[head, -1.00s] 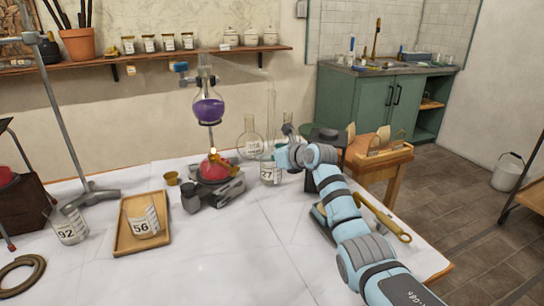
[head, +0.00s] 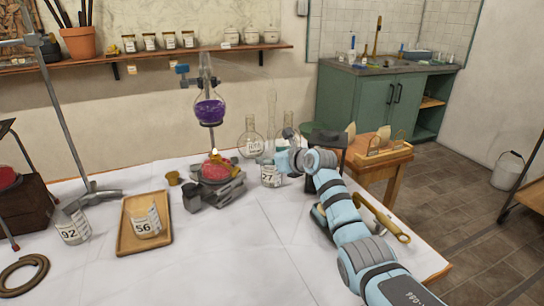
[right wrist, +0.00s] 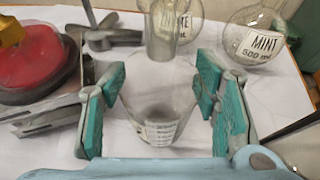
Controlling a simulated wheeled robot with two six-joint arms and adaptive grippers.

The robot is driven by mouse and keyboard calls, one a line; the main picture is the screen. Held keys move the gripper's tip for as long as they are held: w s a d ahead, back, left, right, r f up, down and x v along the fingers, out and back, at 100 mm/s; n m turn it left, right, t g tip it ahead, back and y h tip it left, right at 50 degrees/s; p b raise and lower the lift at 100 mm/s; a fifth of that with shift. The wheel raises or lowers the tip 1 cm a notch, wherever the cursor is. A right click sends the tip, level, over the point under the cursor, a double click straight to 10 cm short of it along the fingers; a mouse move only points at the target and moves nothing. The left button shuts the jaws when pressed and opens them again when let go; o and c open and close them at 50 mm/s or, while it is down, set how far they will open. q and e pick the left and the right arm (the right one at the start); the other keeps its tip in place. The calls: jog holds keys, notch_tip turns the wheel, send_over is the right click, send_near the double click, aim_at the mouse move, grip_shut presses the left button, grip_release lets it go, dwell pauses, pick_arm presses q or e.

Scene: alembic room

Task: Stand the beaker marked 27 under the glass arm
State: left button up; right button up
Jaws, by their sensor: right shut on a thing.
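The beaker marked 27 (head: 269,178) is clear glass with a white label, upright near the back of the white-topped table. My right gripper (head: 277,163) is shut on it. In the right wrist view the beaker (right wrist: 158,100) sits between the teal finger pads (right wrist: 158,98). The glass arm (head: 271,105) slopes from the still's head and drops toward the beaker. In the wrist view a clear glass tube (right wrist: 161,35) overlaps the beaker's mouth; whether it ends above or inside is unclear. I cannot tell whether the beaker's base touches the table. My left gripper is not in view.
The still's purple flask (head: 209,109) hangs over a red heater (head: 215,171), left of the beaker. Round flasks (head: 251,140) stand close behind, one labelled MINT (right wrist: 262,40). Beaker 56 (head: 146,222) is on a wooden tray (head: 130,246); beaker 92 (head: 72,229) is left. The table's front middle is clear.

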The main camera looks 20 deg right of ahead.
jog(key=o, duration=1.5)
jog(key=o, duration=0.3)
jog(key=shift+o, duration=0.2)
